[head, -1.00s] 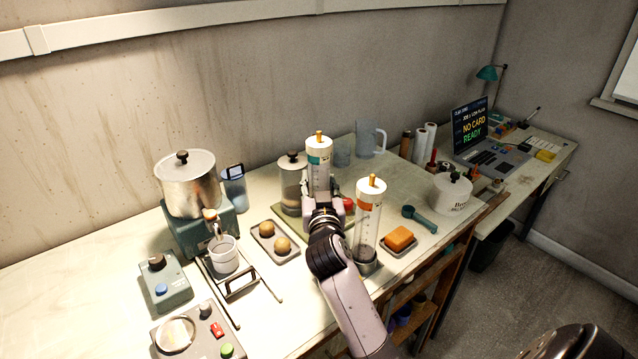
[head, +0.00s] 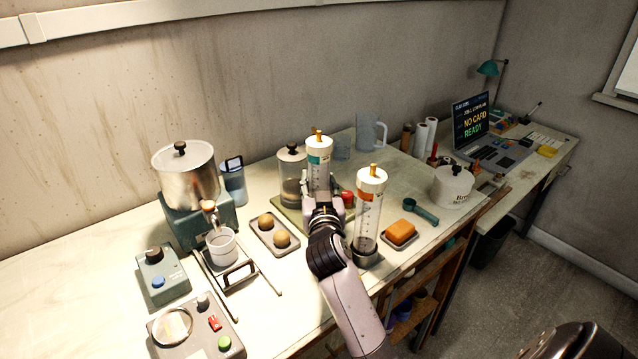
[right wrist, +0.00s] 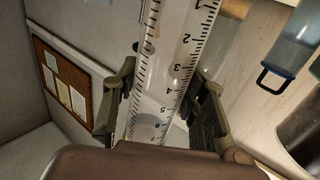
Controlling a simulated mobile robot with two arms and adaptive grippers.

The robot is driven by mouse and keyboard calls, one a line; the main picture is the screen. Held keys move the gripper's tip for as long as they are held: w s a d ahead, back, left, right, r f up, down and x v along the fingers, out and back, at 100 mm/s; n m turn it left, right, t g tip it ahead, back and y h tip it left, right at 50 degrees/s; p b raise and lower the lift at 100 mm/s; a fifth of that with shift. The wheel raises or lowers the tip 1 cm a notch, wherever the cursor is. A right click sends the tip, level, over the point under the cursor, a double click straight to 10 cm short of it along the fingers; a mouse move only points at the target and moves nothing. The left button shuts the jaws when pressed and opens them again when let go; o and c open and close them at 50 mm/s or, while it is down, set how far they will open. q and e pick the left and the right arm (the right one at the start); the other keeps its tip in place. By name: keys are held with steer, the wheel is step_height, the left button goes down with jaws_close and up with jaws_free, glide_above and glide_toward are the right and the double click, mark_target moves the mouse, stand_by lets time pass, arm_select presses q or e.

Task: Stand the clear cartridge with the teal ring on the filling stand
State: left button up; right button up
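The clear cartridge with the teal ring (head: 319,158) has a white cap and an orange tip. It is upright towards the back of the bench. My right gripper (head: 322,190) is around its clear tube, and the arm hides its lower end. In the right wrist view the fingers lie close on both sides of the scaled tube (right wrist: 168,75), and they look shut on it. I cannot tell whether its bottom touches anything. A wire-framed stand (head: 238,276) with a white cup is under the tap of the metal pot, likely the filling stand.
A similar cartridge with an orange ring (head: 369,207) stands in a dark base right of my arm. A tray with two brown balls (head: 275,233), a lidded glass jar (head: 291,180), the metal pot (head: 187,178) and an orange block (head: 402,231) are nearby. The front-left bench is clear in places.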

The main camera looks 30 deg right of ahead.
mark_target(320, 151)
steer(key=o, duration=0.6)
steer(key=shift+c, duration=0.2)
step_height(320, 151, up, 10)
stand_by(0.7)
